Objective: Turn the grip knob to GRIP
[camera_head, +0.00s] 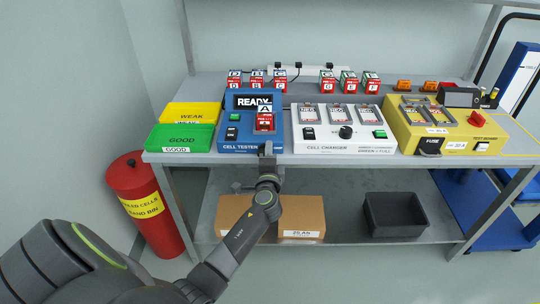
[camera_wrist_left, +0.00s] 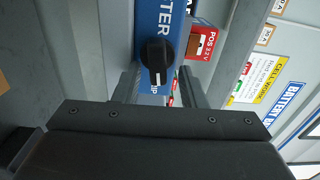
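The blue cell tester (camera_head: 236,133) stands on the bench, its display reading READY. A red-labelled cell marked A (camera_head: 264,120) sits in it. The grip knob (camera_wrist_left: 157,55) is round and black with a pale pointer line, on the tester's blue face in the left wrist view. A white label beside it is partly hidden, with only its last letters showing. My left gripper (camera_head: 267,155) is at the tester's front edge and hides the knob in the head view. In the wrist view its fingers (camera_wrist_left: 160,80) are apart, one on each side of the knob, with no clear contact. My right gripper is out of view.
The white cell charger (camera_head: 330,147) stands right of the tester, and a yellow fuse and test box (camera_head: 455,142) beyond it. Green (camera_head: 180,137) and yellow (camera_head: 192,110) trays are at the left. Several cells line the back. A red sand bin (camera_head: 140,195) stands left of the bench.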

